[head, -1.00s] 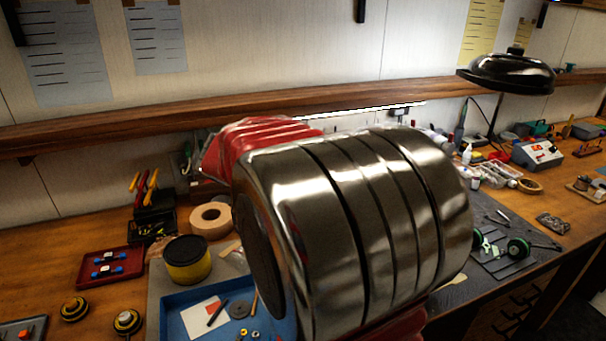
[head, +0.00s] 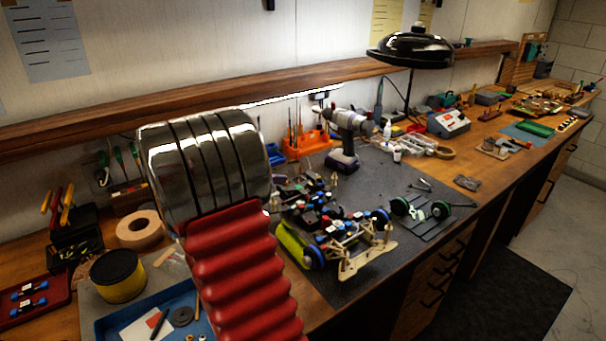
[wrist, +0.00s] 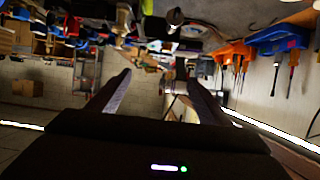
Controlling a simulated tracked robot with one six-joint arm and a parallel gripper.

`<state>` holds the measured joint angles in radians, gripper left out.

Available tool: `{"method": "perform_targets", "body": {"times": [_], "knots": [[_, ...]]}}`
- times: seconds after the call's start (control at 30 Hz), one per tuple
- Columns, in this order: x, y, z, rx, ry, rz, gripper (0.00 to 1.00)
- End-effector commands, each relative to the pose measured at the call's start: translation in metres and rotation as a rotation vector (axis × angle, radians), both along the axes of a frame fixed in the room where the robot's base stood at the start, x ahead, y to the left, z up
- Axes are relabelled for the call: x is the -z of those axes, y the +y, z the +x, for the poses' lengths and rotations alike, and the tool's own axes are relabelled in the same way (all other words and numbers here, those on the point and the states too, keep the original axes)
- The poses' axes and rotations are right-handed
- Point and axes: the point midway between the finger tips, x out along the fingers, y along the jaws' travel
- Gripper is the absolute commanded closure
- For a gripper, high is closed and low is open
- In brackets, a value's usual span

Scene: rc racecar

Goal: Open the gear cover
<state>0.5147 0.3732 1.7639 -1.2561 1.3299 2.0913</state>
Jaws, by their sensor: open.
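The RC car chassis (head: 345,235) lies on the dark mat in the head view, with its wheels, blue and red parts and a tan bumper showing. I cannot pick out the gear cover on it; my arm hides part of the car's left side. My gripper (wrist: 157,78) shows in the wrist view with two dark fingers spread apart and nothing between them. It is out of sight in the head view. The wrist view is turned over, with the bench at the top, and no gear cover can be told there.
A drill (head: 345,135) and an orange tool holder (head: 308,146) stand behind the car. The black lamp (head: 410,48) overhangs the bench. A green-wheeled axle set (head: 430,208) lies right of the car. A blue tray (head: 112,326) is at front left.

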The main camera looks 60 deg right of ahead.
Motion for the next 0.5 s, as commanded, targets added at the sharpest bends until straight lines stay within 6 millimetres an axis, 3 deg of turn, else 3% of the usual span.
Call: {"method": "perform_targets", "body": {"times": [0.27,0.5], "knots": [[0.009,-0.018,-0.011,0.002,0.001,0.002,0.28],[0.023,-0.048,-0.026,0.002,0.001,0.002,0.28]]}}
